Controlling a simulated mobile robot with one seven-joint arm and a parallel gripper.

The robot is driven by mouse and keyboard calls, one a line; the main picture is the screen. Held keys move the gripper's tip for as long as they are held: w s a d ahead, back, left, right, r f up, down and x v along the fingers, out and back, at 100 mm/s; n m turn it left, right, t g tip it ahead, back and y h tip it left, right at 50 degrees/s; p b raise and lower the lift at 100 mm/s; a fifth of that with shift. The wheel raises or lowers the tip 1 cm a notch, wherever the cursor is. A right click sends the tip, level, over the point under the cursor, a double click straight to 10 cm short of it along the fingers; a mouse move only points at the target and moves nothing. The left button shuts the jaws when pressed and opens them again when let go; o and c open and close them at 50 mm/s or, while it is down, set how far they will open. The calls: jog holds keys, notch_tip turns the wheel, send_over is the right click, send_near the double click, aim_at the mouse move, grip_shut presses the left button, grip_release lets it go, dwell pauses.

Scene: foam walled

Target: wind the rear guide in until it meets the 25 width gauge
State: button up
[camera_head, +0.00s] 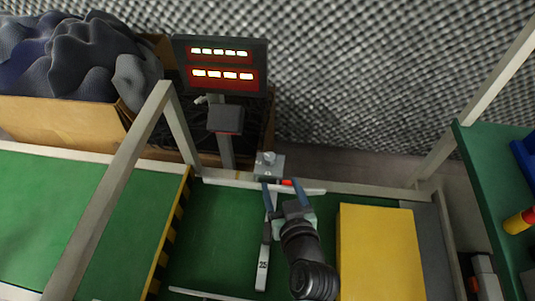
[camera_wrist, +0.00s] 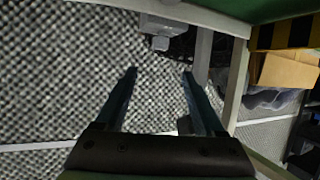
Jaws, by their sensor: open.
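The rear guide (camera_head: 228,184) is a pale rail along the back edge of the green belt. A grey metal block with a small round knob (camera_head: 267,158) sits just behind it; the knob also shows in the wrist view (camera_wrist: 160,43), beyond the fingertips. The width gauge (camera_head: 262,268), a pale bar marked 25, lies on the belt pointing from front to back. My gripper (camera_head: 281,184) is open and over the rear guide, close to the block and apart from the knob. It also shows empty in the wrist view (camera_wrist: 160,74). The gripper hides part of the guide and the gauge's far end.
A yellow block (camera_head: 380,255) stands right of my arm. A display (camera_head: 222,65) with two lit rows stands behind the belt, left of the knob. Pale frame posts (camera_head: 108,190) rise at left and right. A cardboard box (camera_head: 60,118) of dark foam is back left.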

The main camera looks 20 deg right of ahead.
aim_at(270, 158)
jog(key=b+x, duration=0.4)
jog(key=x, duration=0.9)
jog(key=shift+f, duration=0.2)
jog(key=shift+s, duration=0.1)
grip_shut()
